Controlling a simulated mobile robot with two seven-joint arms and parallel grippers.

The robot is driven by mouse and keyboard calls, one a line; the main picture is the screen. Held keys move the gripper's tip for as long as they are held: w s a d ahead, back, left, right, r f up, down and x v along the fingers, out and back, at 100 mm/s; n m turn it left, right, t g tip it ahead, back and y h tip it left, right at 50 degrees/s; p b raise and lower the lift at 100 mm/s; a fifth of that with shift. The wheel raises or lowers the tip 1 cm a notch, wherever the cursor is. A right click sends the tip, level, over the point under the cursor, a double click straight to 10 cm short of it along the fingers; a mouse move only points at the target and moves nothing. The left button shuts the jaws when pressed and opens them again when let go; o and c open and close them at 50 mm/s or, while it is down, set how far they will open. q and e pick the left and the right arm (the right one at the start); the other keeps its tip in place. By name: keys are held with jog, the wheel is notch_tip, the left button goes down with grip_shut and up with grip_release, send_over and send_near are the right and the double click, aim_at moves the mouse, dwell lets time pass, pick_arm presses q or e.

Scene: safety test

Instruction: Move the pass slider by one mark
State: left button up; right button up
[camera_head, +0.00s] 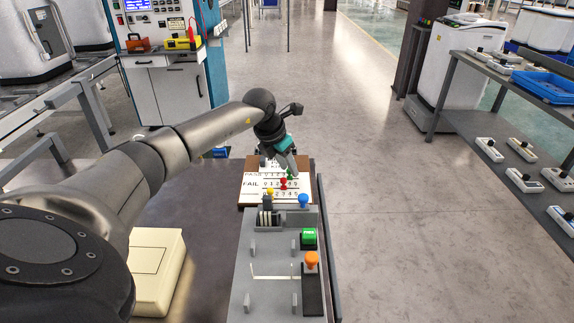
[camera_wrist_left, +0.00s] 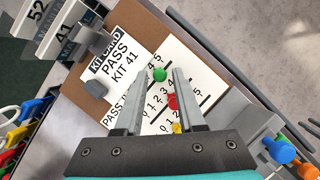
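The score board (camera_head: 248,198) has printed PASS and FAIL scales numbered 0 to 5. The green pass slider knob (camera_head: 290,174) is on the upper scale, toward the high numbers. I cannot tell its exact mark. The red knob (camera_head: 283,184) is on the FAIL scale and a yellow knob (camera_head: 270,192) is on the row below. My left gripper (camera_head: 287,164) is over the board. In the left wrist view its fingers (camera_wrist_left: 164,66) are apart, with the green knob (camera_wrist_left: 160,74) between the tips; contact is not clear. My right gripper is not in view.
A grey fixture (camera_head: 262,262) with a blue knob (camera_head: 303,201), green button (camera_head: 309,236) and orange knob (camera_head: 311,260) stands nearer me. A cream box (camera_head: 155,270) is at left. In the wrist view, a kit card (camera_wrist_left: 112,62) lies clipped beside the scales.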

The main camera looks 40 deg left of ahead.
pick_arm(q)
jog(key=shift+o, duration=0.8)
jog(key=shift+r, duration=0.1)
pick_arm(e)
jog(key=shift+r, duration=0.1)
pick_arm(q)
jog(key=shift+s+r, duration=0.1)
jog(key=shift+r, duration=0.15)
jog(key=p+v, duration=0.4)
jog(key=v, duration=1)
jog(key=shift+r+p, duration=0.25)
jog(key=shift+p, duration=0.15)
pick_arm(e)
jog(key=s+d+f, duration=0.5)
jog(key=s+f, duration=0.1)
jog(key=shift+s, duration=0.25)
pick_arm(q)
jog(key=shift+s, duration=0.1)
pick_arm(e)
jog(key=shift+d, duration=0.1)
